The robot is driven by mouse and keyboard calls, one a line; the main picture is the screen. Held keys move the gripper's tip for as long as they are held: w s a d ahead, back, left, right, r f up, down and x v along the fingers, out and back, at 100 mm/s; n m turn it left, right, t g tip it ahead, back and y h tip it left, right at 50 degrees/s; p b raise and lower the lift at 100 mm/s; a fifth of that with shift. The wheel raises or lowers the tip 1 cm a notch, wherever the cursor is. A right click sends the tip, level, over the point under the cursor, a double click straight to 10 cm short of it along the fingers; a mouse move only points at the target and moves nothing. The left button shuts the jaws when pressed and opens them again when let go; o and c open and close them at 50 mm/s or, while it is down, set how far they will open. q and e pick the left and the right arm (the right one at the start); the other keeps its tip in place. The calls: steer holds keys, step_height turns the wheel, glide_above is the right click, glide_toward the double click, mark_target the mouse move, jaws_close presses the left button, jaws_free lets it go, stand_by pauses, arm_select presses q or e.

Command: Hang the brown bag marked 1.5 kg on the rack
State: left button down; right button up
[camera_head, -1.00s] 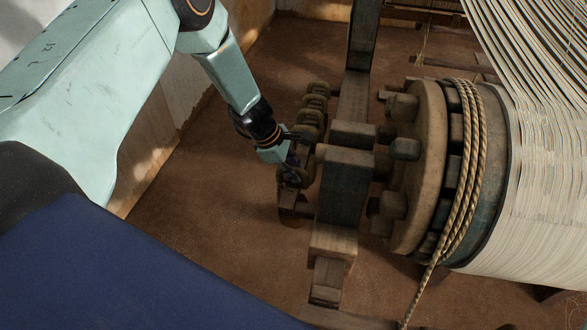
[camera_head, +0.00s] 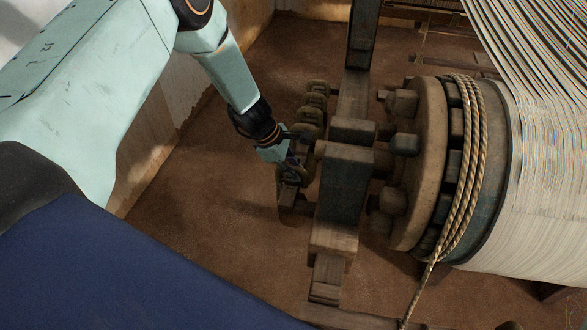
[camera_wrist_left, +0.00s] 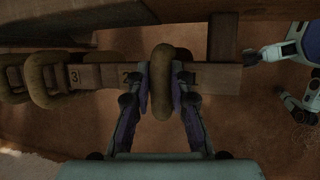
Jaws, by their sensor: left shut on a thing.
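My left gripper (camera_head: 289,160) is shut on a rounded brown thing (camera_wrist_left: 162,80), which looks like the bag; no 1.5 kg mark is readable on it. The wooden rack bar (camera_wrist_left: 222,78) runs across the left wrist view, with a 3 and what looks like a 2 on its face. The held thing crosses the bar just right of the 2. I cannot tell whether it is around the bar or only over it. In the head view, the bar's near end (camera_head: 289,196) shows just below the gripper.
Several brown loop-like things (camera_wrist_left: 40,80) hang along the bar to the left. In the head view, a wooden post (camera_head: 343,190) and the roped drum (camera_head: 425,160) stand close to the right of the rack. The brown floor (camera_head: 215,220) left of it is clear.

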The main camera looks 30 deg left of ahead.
arm_select(q)
steer(key=c, duration=1.7)
jaws_free()
steer(key=o, duration=0.5)
steer(key=shift+f, duration=0.2)
steer(key=shift+o, duration=0.3)
steer(key=shift+r, duration=0.1)
steer(key=shift+s, duration=0.2)
steer(key=v, duration=1.2)
